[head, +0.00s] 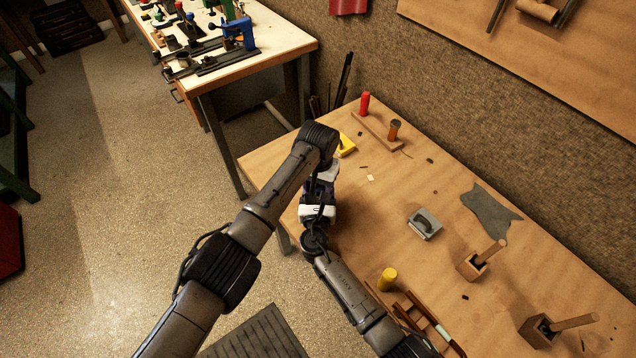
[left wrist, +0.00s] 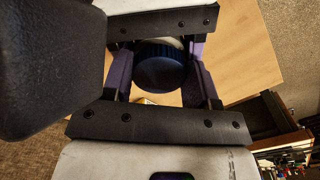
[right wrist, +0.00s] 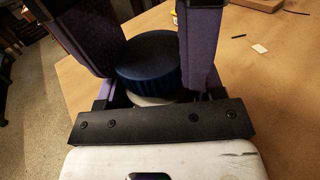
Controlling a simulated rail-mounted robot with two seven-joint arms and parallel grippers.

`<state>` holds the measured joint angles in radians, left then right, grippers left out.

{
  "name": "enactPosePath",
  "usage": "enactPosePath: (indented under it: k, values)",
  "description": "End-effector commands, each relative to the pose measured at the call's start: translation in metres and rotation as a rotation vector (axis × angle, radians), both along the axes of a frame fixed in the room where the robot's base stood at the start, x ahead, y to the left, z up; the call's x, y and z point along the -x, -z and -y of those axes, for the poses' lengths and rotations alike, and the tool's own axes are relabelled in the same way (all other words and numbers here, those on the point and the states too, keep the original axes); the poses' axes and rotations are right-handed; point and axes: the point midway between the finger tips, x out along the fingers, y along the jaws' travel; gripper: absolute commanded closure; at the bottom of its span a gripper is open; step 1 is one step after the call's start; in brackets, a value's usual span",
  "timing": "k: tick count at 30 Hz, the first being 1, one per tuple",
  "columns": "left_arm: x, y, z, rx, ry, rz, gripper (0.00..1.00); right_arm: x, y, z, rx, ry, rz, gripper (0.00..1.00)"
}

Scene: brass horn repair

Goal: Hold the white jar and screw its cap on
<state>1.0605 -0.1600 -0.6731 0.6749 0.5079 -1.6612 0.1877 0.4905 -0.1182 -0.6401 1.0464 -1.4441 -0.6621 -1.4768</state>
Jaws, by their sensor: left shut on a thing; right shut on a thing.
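The dark blue ribbed cap (left wrist: 160,72) sits between the purple-padded fingers of my left gripper (head: 321,186), which is shut on it. In the right wrist view the cap (right wrist: 148,60) lies directly over the white jar (right wrist: 150,100), with no clear gap between them. Only a narrow white band of the jar shows; it also shows behind the cap in the left wrist view (left wrist: 172,42). My right gripper (right wrist: 158,92) is shut on the jar, facing the left gripper closely. In the head view the grippers hide both jar and cap.
The wooden bench (head: 385,210) lies beneath. A yellow block (head: 346,145) is just behind the grippers. A grey metal piece (head: 425,223) and a yellow cylinder (head: 387,279) are to the right, the cylinder near my right arm. A red cylinder (head: 365,102) stands at the back.

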Motion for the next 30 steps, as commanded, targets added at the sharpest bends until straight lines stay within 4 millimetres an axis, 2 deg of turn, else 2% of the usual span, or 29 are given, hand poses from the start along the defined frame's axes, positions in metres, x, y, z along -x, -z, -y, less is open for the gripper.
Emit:
enactPosePath:
  k: [1, 30]
  values:
    - [0.003, 0.004, 0.001, -0.002, 0.002, -0.013, 0.68, -0.003, -0.006, 0.000, -0.001, 0.001, 0.010, 0.81]
    - [0.001, 0.015, 0.000, 0.000, 0.001, -0.003, 0.68, -0.002, -0.006, -0.001, -0.001, -0.002, 0.011, 0.81]
